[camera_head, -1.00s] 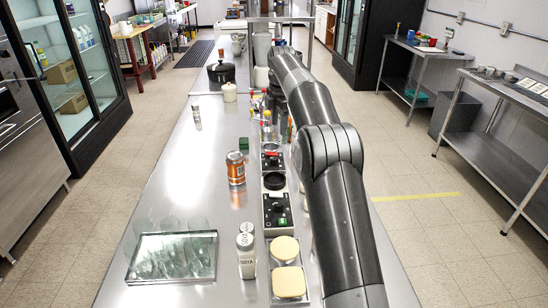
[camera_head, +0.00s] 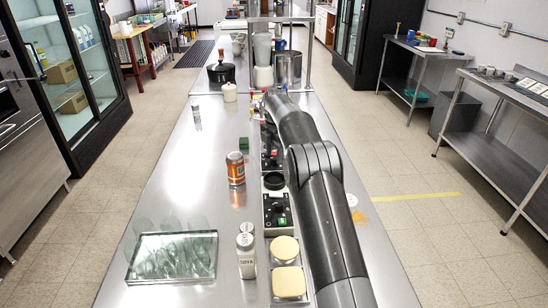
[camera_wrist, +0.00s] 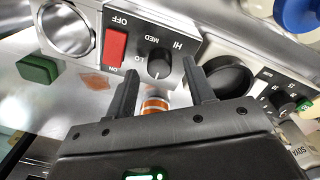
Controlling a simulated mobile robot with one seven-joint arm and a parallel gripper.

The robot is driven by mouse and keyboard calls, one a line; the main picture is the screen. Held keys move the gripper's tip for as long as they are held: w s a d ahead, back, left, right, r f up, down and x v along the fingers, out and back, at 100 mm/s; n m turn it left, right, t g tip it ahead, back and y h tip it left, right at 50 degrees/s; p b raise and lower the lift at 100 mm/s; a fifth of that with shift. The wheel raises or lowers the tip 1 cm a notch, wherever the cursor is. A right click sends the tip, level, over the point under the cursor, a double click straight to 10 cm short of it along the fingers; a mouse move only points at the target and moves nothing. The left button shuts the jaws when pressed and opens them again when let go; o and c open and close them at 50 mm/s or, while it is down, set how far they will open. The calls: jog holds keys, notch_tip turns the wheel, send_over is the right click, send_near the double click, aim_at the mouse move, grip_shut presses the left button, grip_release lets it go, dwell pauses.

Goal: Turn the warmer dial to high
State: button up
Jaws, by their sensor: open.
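The warmer dial (camera_wrist: 159,66) is a black round knob on a dark panel (camera_wrist: 124,67) marked LO, MED and HI. A red OFF/ON switch (camera_wrist: 116,48) sits left of it. I cannot tell clearly which mark the knob points at. My gripper (camera_wrist: 159,72) is open, its two black fingers on either side of the dial in the wrist view. I cannot tell whether they touch it. In the head view the panel (camera_head: 269,160) is partly covered by my arm, which hides the gripper.
A second panel (camera_wrist: 283,98) with a knob and green switch is at right, beyond a round black part (camera_wrist: 228,78). A green block (camera_wrist: 38,69) lies at left. In the head view an orange can (camera_head: 235,169), shakers (camera_head: 246,256) and glasses on a tray (camera_head: 217,262) stand left of my arm.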

jog(key=shift+f, duration=0.85)
jog(key=shift+c, duration=0.3)
jog(key=c, duration=0.9)
